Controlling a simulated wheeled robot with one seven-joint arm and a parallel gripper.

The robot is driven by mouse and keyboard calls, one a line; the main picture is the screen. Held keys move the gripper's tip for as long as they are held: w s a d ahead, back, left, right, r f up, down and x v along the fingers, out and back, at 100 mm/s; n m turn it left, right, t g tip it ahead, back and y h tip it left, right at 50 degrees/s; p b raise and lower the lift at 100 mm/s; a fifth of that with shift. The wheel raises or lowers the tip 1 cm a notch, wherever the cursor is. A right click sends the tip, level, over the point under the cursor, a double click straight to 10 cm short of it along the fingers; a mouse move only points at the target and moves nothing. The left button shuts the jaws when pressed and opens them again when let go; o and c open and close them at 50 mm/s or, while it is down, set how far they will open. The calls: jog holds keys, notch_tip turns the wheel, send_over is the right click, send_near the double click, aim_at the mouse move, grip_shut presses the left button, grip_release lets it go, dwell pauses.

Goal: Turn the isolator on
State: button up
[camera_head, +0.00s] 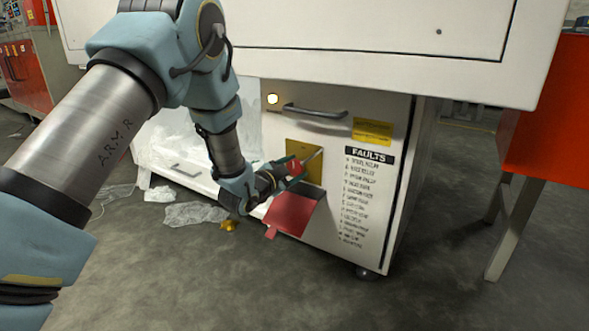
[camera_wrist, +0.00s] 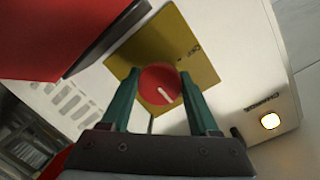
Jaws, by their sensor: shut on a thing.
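The isolator is a round red knob (camera_wrist: 160,85) with a white pointer mark, on a yellow plate (camera_wrist: 190,50) on the white cabinet front. In the wrist view my gripper (camera_wrist: 158,88) has its two green fingers on either side of the knob, shut on it. In the head view the knob (camera_head: 294,167) shows at the end of my gripper (camera_head: 285,172), in front of the plate (camera_head: 313,168). My gripper hides part of the plate there.
A red flap (camera_head: 292,214) hangs open below the plate. A dark handle (camera_head: 315,112) and a lit lamp (camera_head: 272,99) are above. A "FAULTS" list (camera_head: 369,157) is to the right. Clear plastic (camera_head: 195,213) lies on the floor at left.

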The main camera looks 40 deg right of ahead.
jog(key=shift+s+m, duration=0.1)
jog(key=shift+m, duration=0.3)
jog(key=o, duration=1.3)
jog(key=shift+o, duration=0.2)
jog(key=p+v, duration=0.3)
jog(key=v, duration=0.7)
jog(key=shift+s+a+p, duration=0.15)
jog(key=shift+a+p, duration=0.2)
